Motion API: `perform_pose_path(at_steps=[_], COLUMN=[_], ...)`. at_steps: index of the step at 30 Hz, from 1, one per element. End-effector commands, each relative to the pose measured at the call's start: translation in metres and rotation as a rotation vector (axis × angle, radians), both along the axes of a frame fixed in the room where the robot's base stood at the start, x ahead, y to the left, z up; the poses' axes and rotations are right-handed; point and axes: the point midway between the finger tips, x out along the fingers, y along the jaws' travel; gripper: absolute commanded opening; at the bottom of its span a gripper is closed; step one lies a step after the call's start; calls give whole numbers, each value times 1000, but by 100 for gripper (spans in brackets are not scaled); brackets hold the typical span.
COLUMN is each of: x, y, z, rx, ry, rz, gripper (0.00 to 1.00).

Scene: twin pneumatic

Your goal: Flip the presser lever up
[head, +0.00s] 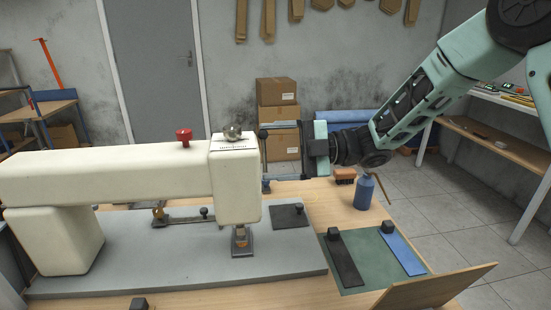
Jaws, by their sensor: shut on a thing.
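The cream sewing machine (110,175) stands on a grey bed plate (130,255), its head (235,180) at the right end. The presser foot (242,240) shows under the head, low near the bed. My gripper (266,157) reaches in from the right, level with the head, its fingertips close against the head's right edge. It is shut on a small part there, which I take for the presser lever; the lever itself is not clearly visible, and the head hides part of the fingertip area.
A red knob (184,136) and a metal dial (232,132) stand on top of the machine. A green mat (385,272) with dark and blue strips lies at right.

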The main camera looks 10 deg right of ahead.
Motion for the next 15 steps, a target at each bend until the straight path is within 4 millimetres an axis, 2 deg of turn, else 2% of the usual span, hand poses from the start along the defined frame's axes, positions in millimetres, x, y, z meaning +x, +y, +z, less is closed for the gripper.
perform_pose_path(at_steps=[1, 13, 14, 15], x=[-3, -3, -3, -3], y=[-2, -2, -2, -2], z=[-10, -9, -9, -9], rx=[-16, -17, -17, -16], ry=[5, -1, -1, -2], rz=[4, 3, 3, 4], gripper=[40, 40, 87, 98])
